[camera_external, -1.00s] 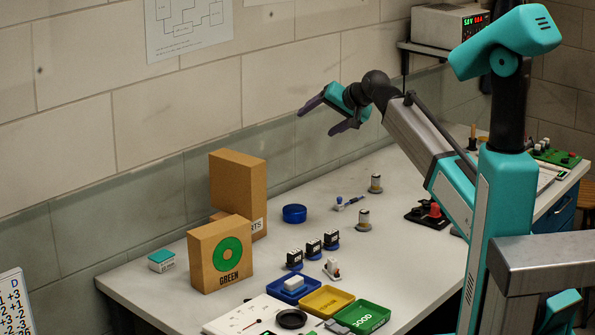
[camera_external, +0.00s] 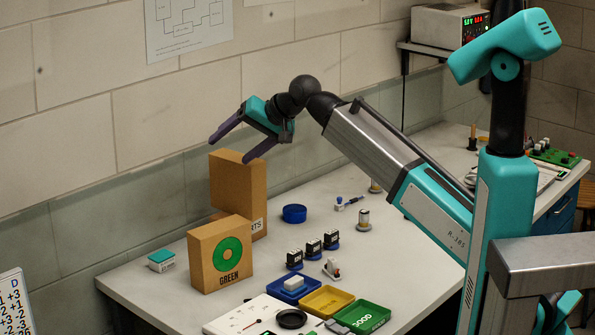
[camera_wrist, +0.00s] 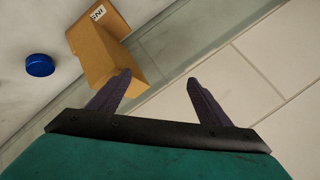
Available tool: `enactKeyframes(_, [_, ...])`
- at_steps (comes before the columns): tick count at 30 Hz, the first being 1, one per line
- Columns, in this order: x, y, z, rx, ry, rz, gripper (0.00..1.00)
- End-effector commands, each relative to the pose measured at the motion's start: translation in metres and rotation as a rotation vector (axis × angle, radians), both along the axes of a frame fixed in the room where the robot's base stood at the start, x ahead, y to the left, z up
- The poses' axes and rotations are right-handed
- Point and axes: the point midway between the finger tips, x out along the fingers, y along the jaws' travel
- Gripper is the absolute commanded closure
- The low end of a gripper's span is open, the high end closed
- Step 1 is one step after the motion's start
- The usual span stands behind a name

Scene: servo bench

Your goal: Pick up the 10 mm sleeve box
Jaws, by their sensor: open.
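A small white box with a teal top (camera_external: 161,260) sits near the left end of the bench in the external view. Its side label is too small to read, so I cannot tell if it is the 10 mm sleeve box. It is not in the wrist view. My gripper (camera_external: 230,150) is open and empty, in the air by the top of the tall brown box in the external view, above and to the right of the small box. In the wrist view its two dark fingers (camera_wrist: 159,76) stand wide apart with nothing between them.
The brown box also shows in the wrist view (camera_wrist: 103,58), near a blue round piece (camera_wrist: 40,65). Blue (camera_external: 289,296), yellow and green trays lie at the front.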

Motion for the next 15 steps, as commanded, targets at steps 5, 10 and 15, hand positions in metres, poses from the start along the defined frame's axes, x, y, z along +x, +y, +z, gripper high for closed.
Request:
enactKeyframes(5, [-0.006,0.025,-0.014,-0.081,-0.013,0.075,0.28])
enactKeyframes(10, [-0.014,0.047,-0.032,-0.161,-0.027,0.153,0.28])
enactKeyframes(15, [-0.024,0.070,-0.052,-0.248,-0.042,0.246,0.28])
